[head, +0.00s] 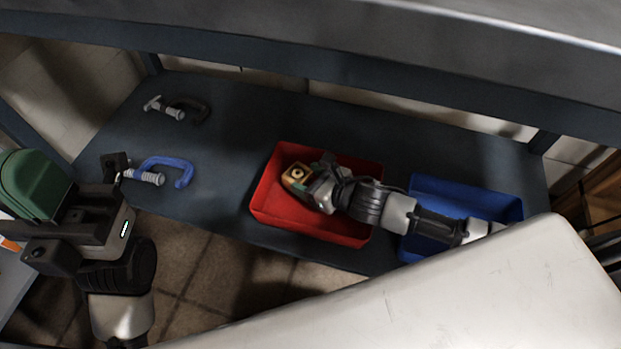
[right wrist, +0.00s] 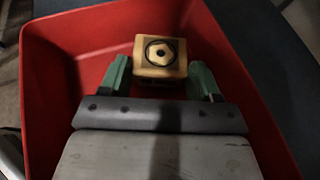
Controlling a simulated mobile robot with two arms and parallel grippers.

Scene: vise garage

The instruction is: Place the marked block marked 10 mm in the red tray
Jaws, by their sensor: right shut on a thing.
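The red tray (head: 318,228) stands on the dark lower shelf, and its walls surround the scene in the right wrist view (right wrist: 52,95). A yellow-tan block (head: 296,174) has a ringed, dark-edged mark on its top; no size is legible. It also shows in the right wrist view (right wrist: 161,57). My right gripper (head: 304,182) reaches in from the right and is shut on this block, with green fingers (right wrist: 160,75) on both sides. The block is within the tray's outline; whether it touches the floor is unclear. My left gripper (head: 85,215) is at the left; its fingertips are unclear.
A blue tray (head: 465,193) stands right of the red one, partly behind my right arm. A blue clamp (head: 165,171) and a dark clamp (head: 182,108) lie on the shelf's left side. A rounded green thing (head: 33,183) is at the far left. A pale slab (head: 430,300) fills the lower right.

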